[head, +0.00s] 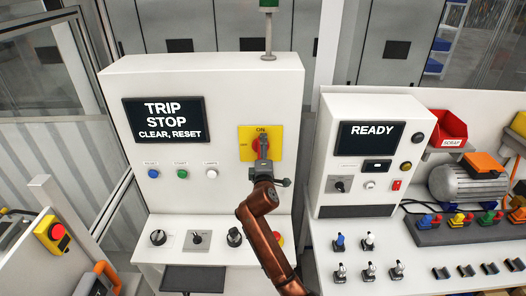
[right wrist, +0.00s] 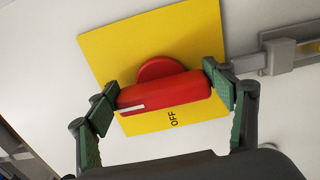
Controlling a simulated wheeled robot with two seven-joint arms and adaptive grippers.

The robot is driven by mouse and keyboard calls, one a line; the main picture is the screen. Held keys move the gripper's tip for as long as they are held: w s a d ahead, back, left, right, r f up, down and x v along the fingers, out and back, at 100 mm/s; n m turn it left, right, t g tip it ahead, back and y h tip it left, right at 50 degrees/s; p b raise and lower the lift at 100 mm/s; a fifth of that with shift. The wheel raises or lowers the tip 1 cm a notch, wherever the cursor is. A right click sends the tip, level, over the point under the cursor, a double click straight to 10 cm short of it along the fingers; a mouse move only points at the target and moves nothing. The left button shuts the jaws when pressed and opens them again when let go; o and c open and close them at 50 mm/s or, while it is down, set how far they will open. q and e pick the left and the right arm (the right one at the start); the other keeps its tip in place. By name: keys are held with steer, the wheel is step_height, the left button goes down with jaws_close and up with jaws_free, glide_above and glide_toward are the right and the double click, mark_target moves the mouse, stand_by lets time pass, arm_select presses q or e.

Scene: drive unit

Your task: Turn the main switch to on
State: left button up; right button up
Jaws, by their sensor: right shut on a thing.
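The main switch is a red rotary handle on a yellow plate (head: 275,134) on the left cabinet's front. The plate reads ON at the top and OFF at its left. In the right wrist view the red handle (right wrist: 165,92) lies between my right gripper's fingers (right wrist: 160,90), which are shut on its two ends. The handle stands upright on the plate, its white-marked end toward ON. In the head view my right gripper (head: 262,158) covers much of the handle. My left gripper is not in view.
The left cabinet's screen (head: 163,121) reads TRIP STOP, CLEAR, RESET. Blue, green and white buttons (head: 182,173) sit below it. Knobs (head: 197,239) and a partly hidden red button (head: 278,239) are on the lower ledge. The right cabinet's screen (head: 366,138) reads READY.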

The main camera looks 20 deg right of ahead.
steer(key=shift+f, duration=0.1)
steer(key=o, duration=1.2)
steer(key=shift+c, duration=0.2)
steer(key=v, duration=1.2)
